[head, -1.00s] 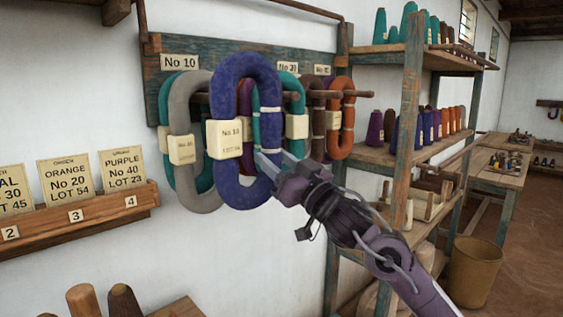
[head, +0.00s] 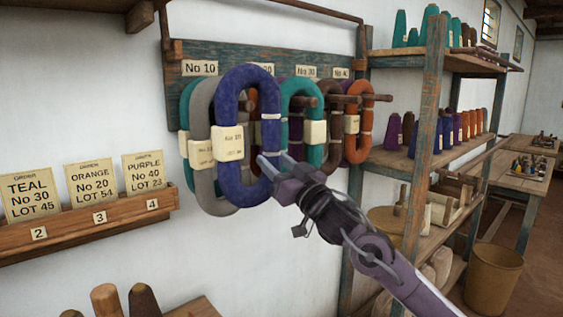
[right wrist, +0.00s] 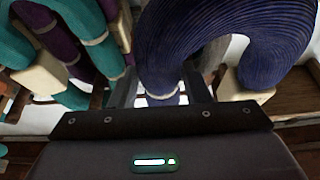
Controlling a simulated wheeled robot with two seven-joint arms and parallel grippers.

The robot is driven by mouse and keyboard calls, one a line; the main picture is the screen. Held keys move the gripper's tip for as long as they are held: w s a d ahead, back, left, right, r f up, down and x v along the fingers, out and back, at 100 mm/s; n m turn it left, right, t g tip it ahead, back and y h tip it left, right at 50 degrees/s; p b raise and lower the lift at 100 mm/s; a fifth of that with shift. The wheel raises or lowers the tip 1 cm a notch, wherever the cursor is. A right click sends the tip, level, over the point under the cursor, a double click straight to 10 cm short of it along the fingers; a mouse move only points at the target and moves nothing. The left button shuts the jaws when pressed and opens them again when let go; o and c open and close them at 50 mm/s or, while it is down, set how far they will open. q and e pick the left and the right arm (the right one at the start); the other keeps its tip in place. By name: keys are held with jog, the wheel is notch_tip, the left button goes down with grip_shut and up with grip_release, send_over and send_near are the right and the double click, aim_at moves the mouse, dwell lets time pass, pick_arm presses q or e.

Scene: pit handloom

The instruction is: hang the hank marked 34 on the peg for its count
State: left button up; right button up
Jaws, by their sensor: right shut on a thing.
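The dark blue hank (head: 224,102) is an upright oval loop with a cream tag (head: 228,143), whose small print I cannot read surely. My right gripper (head: 268,164) is shut on its lower right side; in the right wrist view the blue yarn (right wrist: 160,60) runs down between the fingers. The hank is in front of the grey hank (head: 203,120) by the No 10 label (head: 199,68). I cannot tell whether a peg passes through it. The pegboard (head: 235,62) also bears No 30 (head: 306,72) and No 40 labels; the No 20 label is partly hidden. My left gripper is not in view.
Teal (head: 317,100), brown and orange (head: 365,110) hanks hang close on the right, near jutting pegs. A shelf unit (head: 427,130) with yarn cones stands right of the board. A card rail (head: 90,225) is on the left wall. Bare wall lies below the hanks.

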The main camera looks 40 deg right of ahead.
jog(key=w, duration=0.2)
jog(key=w+f, duration=0.1)
jog(key=w, duration=0.1)
jog(key=w+f+p, duration=0.1)
jog(key=w, duration=0.1)
jog(key=shift+w+a+f, duration=0.25)
jog(key=shift+a, duration=0.1)
jog(key=shift+f, duration=0.1)
dwell(0.5)
